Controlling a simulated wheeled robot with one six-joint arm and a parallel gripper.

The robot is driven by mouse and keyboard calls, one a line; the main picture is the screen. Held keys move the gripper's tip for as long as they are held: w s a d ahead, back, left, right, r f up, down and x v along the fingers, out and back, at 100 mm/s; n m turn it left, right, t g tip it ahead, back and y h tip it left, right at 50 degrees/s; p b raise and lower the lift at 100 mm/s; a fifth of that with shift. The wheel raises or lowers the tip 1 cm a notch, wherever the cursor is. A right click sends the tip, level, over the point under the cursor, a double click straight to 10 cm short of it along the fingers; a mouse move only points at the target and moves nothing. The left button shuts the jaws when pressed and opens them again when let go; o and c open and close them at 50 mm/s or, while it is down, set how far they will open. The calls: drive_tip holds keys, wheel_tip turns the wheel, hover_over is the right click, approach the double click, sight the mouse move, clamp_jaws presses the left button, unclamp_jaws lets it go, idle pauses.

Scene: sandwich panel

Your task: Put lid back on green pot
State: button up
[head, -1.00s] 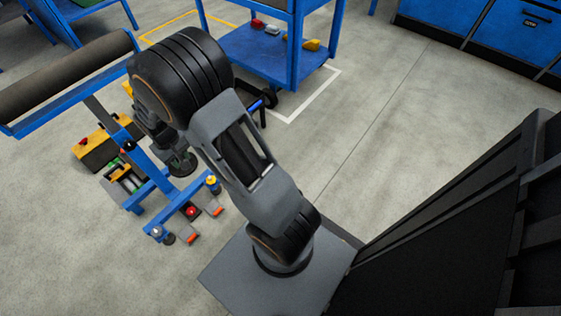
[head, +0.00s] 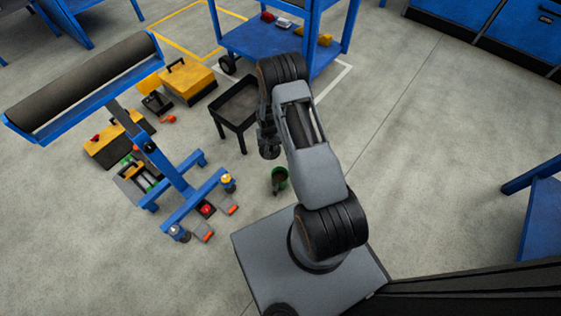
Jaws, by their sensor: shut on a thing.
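The green pot (head: 280,184) stands on the concrete floor in the middle of the head view, just in front of my base. Its top is uncovered and shows a brownish inside. My gripper (head: 268,144) hangs below my arm, above and slightly left of the pot in the picture. It is shut on a small dark round piece (head: 269,153), which looks like the lid. The piece is apart from the pot. The fingers are small and partly hidden by the arm.
A blue roller stand (head: 172,180) spreads its feet left of the pot. A black open-topped table (head: 226,120) stands behind it. Yellow toolboxes (head: 190,80) and a blue cart (head: 255,42) are farther back. The floor to the right is clear.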

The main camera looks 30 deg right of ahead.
drive_tip(key=s+d+f+m+b, duration=0.1)
drive_tip(key=s+f+b, duration=0.1)
drive_tip(key=f, duration=0.6)
drive_tip(key=s+d+f+m+b, duration=0.1)
drive_tip(key=s+f+b, duration=0.1)
drive_tip(key=f, duration=0.7)
drive_tip(key=shift+d+f, duration=0.25)
drive_tip(key=shift+d, duration=0.15)
idle(1.2)
drive_tip(key=shift+f+b, duration=0.2)
drive_tip(key=shift+b, duration=0.55)
idle(0.8)
idle(0.3)
drive_tip(key=o, duration=1.4)
drive_tip(key=shift+o, duration=0.2)
drive_tip(key=shift+r, duration=0.2)
